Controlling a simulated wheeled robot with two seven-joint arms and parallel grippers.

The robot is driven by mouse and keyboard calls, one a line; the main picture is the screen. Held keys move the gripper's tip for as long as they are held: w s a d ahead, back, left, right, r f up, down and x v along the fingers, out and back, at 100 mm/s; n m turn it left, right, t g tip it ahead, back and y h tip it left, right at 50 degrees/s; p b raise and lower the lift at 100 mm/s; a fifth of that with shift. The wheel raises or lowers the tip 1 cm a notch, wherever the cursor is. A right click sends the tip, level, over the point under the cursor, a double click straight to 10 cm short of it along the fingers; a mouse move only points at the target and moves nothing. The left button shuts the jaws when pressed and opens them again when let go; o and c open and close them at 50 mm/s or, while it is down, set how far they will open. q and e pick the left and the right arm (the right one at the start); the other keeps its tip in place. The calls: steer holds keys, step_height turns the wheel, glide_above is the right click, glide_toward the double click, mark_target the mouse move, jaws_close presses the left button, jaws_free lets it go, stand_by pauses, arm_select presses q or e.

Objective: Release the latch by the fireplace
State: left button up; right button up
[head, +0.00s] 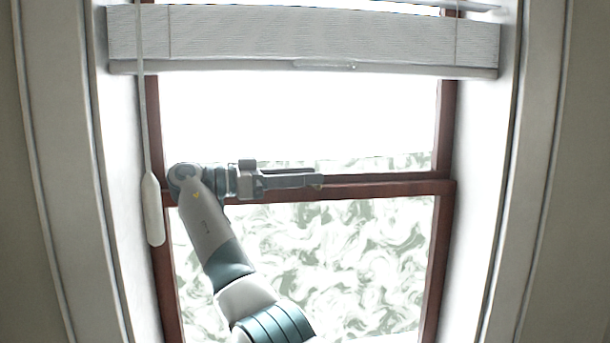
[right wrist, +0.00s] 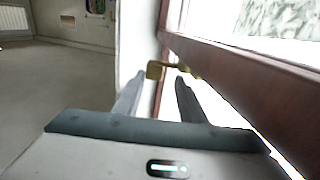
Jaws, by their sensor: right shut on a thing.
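The window latch is a small brass-coloured piece on the dark red middle rail of the window; in the right wrist view its knob (right wrist: 155,70) sits at my fingertips. My right gripper (head: 320,180) reaches along the rail from the left in the head view. In the right wrist view its two grey fingers (right wrist: 160,79) are closed on the latch, with a gap between them where the brass piece sits. In the head view the fingers hide most of the latch. My left gripper is not in view.
A white blind (head: 300,35) is drawn up at the top of the window. Its cord with a white handle (head: 153,210) hangs at left, close to my right wrist. The dark red window rail (head: 385,188) runs right beside the fingers. Patterned glass (head: 340,260) fills the lower sash.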

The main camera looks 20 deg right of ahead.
steer(key=shift+f, duration=0.1)
stand_by(0.4)
steer(key=o, duration=1.1)
steer(key=shift+d, duration=0.15)
steer(key=shift+c, duration=0.2)
steer(key=s+d+r+b, duration=0.7)
steer(key=s+r+b, duration=0.2)
steer(key=r, duration=0.2)
steer(key=shift+s, duration=0.15)
steer(key=shift+f, duration=0.1)
